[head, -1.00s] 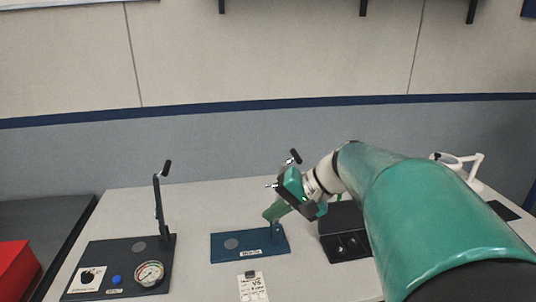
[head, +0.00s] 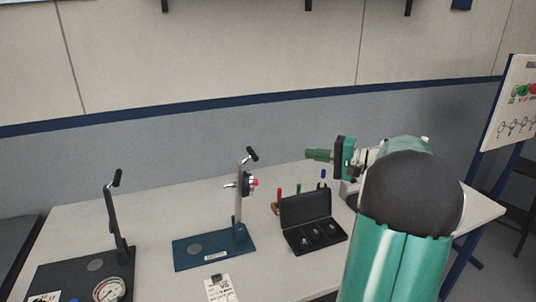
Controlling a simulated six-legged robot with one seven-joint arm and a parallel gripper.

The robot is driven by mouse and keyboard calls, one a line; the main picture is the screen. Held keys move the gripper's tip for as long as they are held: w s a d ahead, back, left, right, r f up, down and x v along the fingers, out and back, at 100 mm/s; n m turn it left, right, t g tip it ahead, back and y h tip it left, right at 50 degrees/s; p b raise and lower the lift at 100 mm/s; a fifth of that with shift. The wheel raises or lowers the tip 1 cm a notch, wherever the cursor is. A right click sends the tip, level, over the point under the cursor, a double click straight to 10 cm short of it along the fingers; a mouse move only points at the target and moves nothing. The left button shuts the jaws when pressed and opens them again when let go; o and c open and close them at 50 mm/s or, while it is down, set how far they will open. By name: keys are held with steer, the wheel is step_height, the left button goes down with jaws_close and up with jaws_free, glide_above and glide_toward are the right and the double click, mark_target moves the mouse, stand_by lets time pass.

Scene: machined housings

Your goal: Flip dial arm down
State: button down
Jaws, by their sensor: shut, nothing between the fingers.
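A blue base plate (head: 190,258) stands in the middle of the table. My gripper (head: 309,155) is shut and empty. It points left, in the air to the right of the upright arm and apart from it, above the open black case. A second, dark base (head: 60,275) at the left has its own upright black arm (head: 115,220) and a white round gauge (head: 109,290).
An open black case (head: 313,222) with small round items sits right of the blue base. Several coloured pegs (head: 279,192) stand behind it. A sign board (head: 515,105) stands at the right. Table (head: 75,222) is clear behind the bases.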

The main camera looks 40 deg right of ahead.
steer(key=shift+w, duration=0.1)
steer(key=s+a+x, duration=0.1)
steer(key=a+x, duration=0.1)
steer(key=x, duration=1)
steer(key=shift+a+f, duration=0.2)
steer(key=shift+a, duration=0.35)
steer(key=shift+w, duration=0.2)
